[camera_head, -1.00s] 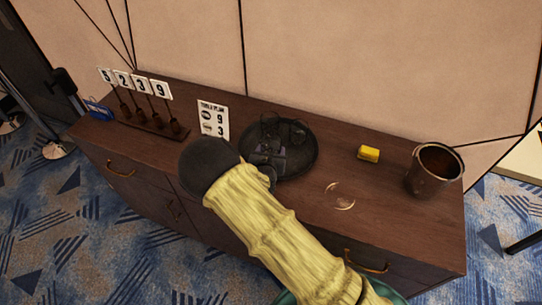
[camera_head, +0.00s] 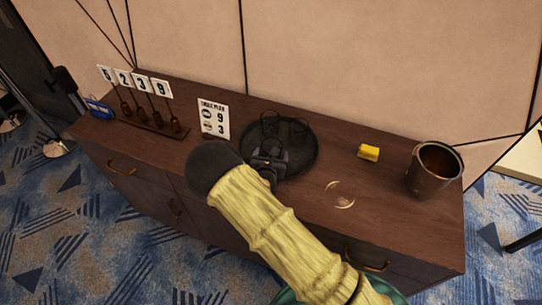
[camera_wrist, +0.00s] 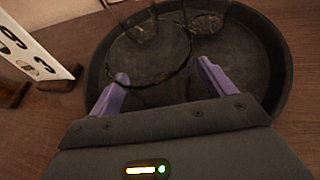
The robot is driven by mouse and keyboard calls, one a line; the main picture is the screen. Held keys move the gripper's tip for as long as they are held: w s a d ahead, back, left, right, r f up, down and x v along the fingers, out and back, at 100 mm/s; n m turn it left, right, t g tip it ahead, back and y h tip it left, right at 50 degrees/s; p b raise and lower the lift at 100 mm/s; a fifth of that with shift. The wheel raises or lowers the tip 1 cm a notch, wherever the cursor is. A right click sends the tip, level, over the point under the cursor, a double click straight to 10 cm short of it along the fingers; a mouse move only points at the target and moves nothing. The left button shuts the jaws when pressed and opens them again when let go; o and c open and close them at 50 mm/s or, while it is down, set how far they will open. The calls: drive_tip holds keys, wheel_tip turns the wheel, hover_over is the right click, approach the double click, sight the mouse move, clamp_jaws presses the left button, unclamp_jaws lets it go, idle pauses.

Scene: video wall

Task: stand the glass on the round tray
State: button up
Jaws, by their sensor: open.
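The round tray (camera_head: 308,158) is black with a raised rim and lies on the brown cabinet top; it also fills much of the wrist view (camera_wrist: 278,75). A clear glass (camera_wrist: 150,62) shows its round rim between and just beyond my purple fingertips, over the tray. Whether its base rests on the tray is hard to tell. My gripper (camera_head: 268,156) is over the tray's near left part, and its fingers (camera_wrist: 163,70) are apart, one on each side of the glass. Two more clear glass shapes, left (camera_wrist: 138,18) and right (camera_wrist: 207,20), show on the tray beyond.
A yellow block (camera_head: 368,152) and a dark bucket (camera_head: 434,170) are farther right. A white sign (camera_head: 213,118) stands close left of the tray, and a numbered rack (camera_head: 150,122) is farther left.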

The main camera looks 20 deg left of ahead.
drive_tip(key=shift+r, duration=0.15)
drive_tip(key=b+v, duration=0.1)
drive_tip(key=v, duration=1)
drive_tip(key=shift+s+r+b, duration=0.1)
drive_tip(key=shift+s+b, duration=0.3)
drive_tip(key=shift+d, duration=0.25)
drive_tip(key=shift+s+a, duration=0.2)
drive_tip(key=shift+a, duration=0.05)
drive_tip(key=shift+w+d, duration=0.15)
